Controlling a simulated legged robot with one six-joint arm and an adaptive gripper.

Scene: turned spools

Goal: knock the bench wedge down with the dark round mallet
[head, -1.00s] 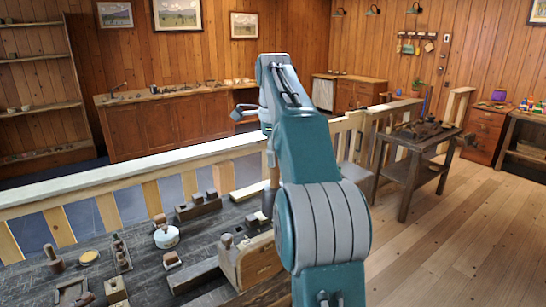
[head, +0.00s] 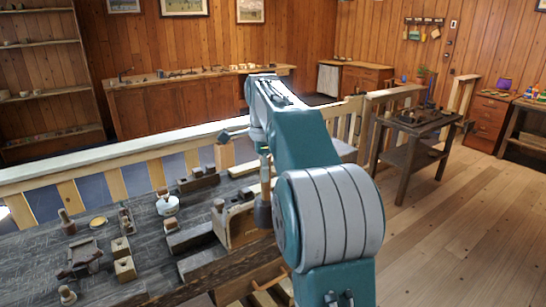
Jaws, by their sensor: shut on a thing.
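My gripper (head: 264,158) hangs below the end of my arm over the right part of the workbench (head: 140,290), partly hidden by the arm. It is shut on the handle of the dark round mallet (head: 263,214). The mallet hangs upright, its dark head low, at the right end of a pale wooden block (head: 238,226); I cannot tell whether they touch. A small upright peg with a rounded top (head: 219,206) stands at the left end of this block. It may be the bench wedge, but it is too small to be sure.
A white round pot (head: 167,206), a dark block with pegs (head: 198,180) and several small wooden pieces (head: 122,248) stand left on the bench. A pale railing (head: 110,165) runs behind. A side table (head: 415,130) stands right; the floor there is clear.

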